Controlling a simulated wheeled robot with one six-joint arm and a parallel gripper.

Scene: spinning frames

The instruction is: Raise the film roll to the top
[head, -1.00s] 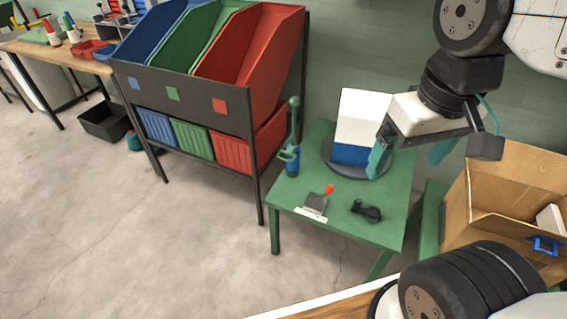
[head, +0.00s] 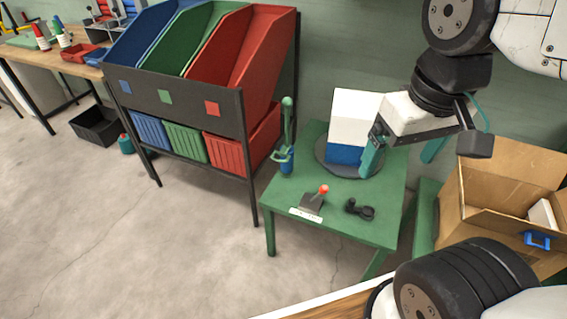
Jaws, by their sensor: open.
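A blue roll (head: 287,160), which looks like the film roll, sits low on an upright green post (head: 287,115) at the left back of the green table. A green piece is around or beside it. A box (head: 355,118), white above and blue below, stands on a round grey turntable (head: 338,173). My gripper (head: 399,164) is open, with its teal fingers apart. Its left finger overlaps the box's right edge in the picture; I cannot tell whether they touch. It is well to the right of the post and appears empty.
On the green table (head: 340,222) are a small lever with a red knob (head: 323,189) and a black tool (head: 359,209). An open cardboard box (head: 487,217) stands right. A rack (head: 185,100) with blue, green and red bins stands left. Floor is clear front left.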

